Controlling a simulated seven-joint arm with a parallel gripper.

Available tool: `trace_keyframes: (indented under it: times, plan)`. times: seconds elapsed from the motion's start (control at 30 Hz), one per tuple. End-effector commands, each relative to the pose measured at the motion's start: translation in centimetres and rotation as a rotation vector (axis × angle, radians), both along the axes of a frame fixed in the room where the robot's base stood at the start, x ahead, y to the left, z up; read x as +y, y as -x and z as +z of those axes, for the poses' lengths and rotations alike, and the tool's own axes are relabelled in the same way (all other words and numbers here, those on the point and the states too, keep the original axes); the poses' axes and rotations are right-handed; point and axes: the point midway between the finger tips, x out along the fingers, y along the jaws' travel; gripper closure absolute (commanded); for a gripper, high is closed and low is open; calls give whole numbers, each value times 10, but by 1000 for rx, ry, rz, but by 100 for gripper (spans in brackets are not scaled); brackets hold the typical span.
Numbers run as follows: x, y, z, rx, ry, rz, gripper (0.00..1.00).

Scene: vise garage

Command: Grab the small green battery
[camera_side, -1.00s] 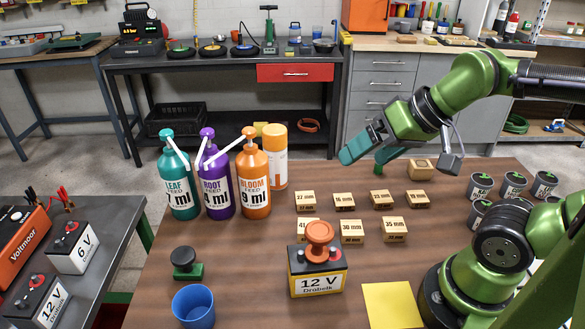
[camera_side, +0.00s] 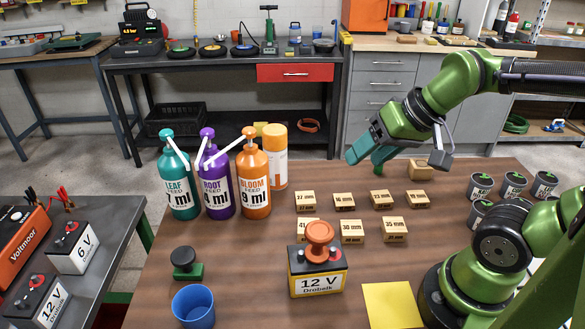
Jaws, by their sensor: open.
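A small green block (camera_side: 188,274) sits on the brown table at the front left, with a dark knob-like piece on top. It is the only small green thing like a battery there; no label on it can be read. My gripper (camera_side: 364,162) is open, with teal and green fingers pointing down and left. It hangs above the back part of the table, far to the right of and behind the green block. Nothing shows between its fingers. A yellow-and-black 12 V battery (camera_side: 319,283) with an orange knob on top stands at the front middle.
A blue cup (camera_side: 193,306) stands just in front of the green block. Several pump bottles, including an orange one (camera_side: 253,180), stand behind it. Wooden number blocks (camera_side: 348,230) fill the middle. A yellow sheet (camera_side: 391,305) lies at front. Larger batteries (camera_side: 75,246) stand on the left bench.

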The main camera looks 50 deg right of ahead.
Motion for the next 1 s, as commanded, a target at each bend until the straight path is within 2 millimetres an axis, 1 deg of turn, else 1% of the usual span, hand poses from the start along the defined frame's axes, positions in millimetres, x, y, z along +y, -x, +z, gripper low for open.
trace_keyframes:
  times: [0.1, 0.17, 0.2, 0.27, 0.3, 0.37, 0.4, 0.47, 0.5, 0.6, 0.7, 0.77, 0.87, 1.0]
  plan:
    - [-33, -26, -6, 89, 6, -87, 43]
    - [-54, -41, -9, 137, 23, -108, 43]
    - [-69, -50, -11, 170, 37, -112, 43]
    - [-93, -63, -15, 218, 60, -109, 43]
    - [-110, -70, -19, 252, 75, -101, 43]
    - [-137, -81, -25, 301, 98, -81, 43]
    - [-156, -86, -30, 335, 112, -63, 43]
    - [-184, -93, -39, 384, 131, -27, 43]
    - [-202, -96, -45, 415, 144, 1, 43]
    - [-244, -101, -59, 485, 173, 91, 43]
    - [-276, -105, -67, 533, 204, 208, 43]
    - [-285, -108, -65, 541, 226, 280, 43]
    - [-288, -111, -53, 534, 263, 374, 43]
    - [-285, -108, -57, 537, 266, 442, 43]
